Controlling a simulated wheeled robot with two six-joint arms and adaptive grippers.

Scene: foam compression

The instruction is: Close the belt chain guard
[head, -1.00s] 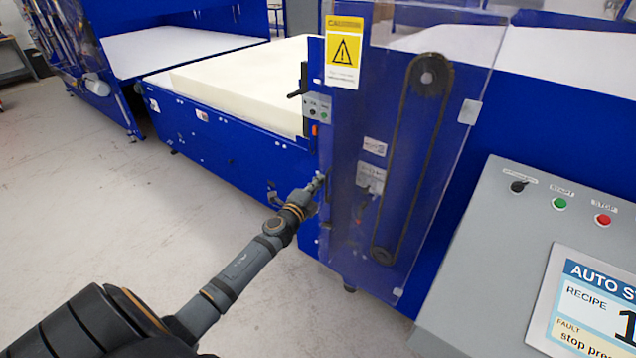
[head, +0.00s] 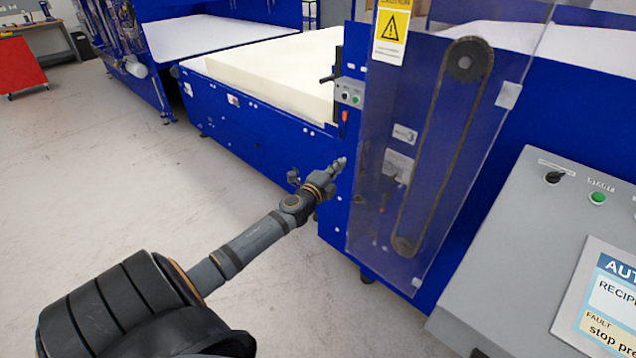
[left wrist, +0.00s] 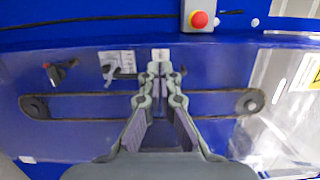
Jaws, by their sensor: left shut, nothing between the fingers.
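The belt chain guard (head: 437,196) is a clear panel standing in front of the dark belt chain (head: 429,150) on the blue machine. It covers the whole chain loop in the head view; I cannot tell whether it sits fully flush or latched. My left gripper (head: 341,163) is shut and empty, just left of the guard's left edge, and looks slightly apart from it. In the left wrist view the shut gripper (left wrist: 160,70) points at the machine, with the chain (left wrist: 85,95) and its two sprockets behind the clear guard. My right gripper is not in view.
A grey control panel (head: 545,235) with buttons and a screen stands at the right. A cream foam block (head: 270,80) lies on the machine bed at the left. A red button (left wrist: 199,19) shows in the left wrist view.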

